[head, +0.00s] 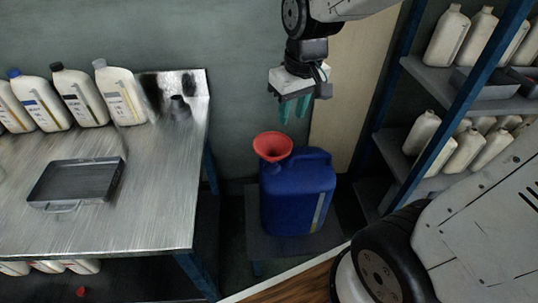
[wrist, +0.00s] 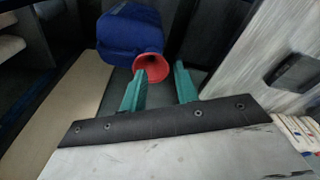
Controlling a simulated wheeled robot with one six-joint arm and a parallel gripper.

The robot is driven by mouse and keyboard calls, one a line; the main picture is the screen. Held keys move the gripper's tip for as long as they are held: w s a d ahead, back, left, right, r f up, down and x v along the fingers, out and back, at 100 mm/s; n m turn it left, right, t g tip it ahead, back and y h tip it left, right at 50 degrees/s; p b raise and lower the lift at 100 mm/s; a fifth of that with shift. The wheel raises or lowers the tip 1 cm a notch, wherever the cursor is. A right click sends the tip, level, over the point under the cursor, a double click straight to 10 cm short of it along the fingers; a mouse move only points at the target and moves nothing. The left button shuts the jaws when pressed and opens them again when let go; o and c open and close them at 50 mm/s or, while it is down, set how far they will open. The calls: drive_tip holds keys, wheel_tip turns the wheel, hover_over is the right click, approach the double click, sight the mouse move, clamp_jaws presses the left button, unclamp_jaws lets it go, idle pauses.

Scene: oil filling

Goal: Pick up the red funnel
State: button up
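The red funnel (head: 272,147) sits at the top left of a blue jerrycan (head: 297,194), its wide mouth facing up, in the head view. In the wrist view the funnel (wrist: 151,66) shows near the tip of the left finger, against the blue jerrycan (wrist: 130,32). My gripper (head: 293,108) hangs above the funnel and jerrycan, slightly to the right, with its green fingers pointing down. In the wrist view the fingers (wrist: 159,76) are apart with nothing held between them. The funnel's spout is hidden.
The jerrycan stands on a low dark stand (head: 262,243). A metal workbench (head: 150,215) at left holds a grey tray (head: 76,183) and several white bottles (head: 82,95). A blue-framed shelf (head: 408,140) with white bottles stands at right. Clear space lies between my gripper and the funnel.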

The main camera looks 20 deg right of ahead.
drive_tip(key=w+a+f+n, duration=0.1)
drive_tip(key=w+a+f, duration=0.1)
drive_tip(key=w+f, duration=1.1)
approach(259, 150)
drive_tip(key=shift+n, duration=0.4)
drive_tip(key=s+f, duration=0.1)
drive_tip(key=s+a+f, duration=0.1)
drive_tip(key=f, duration=0.1)
drive_tip(key=s+a+f, duration=0.1)
drive_tip(key=f, duration=0.1)
clamp_jaws()
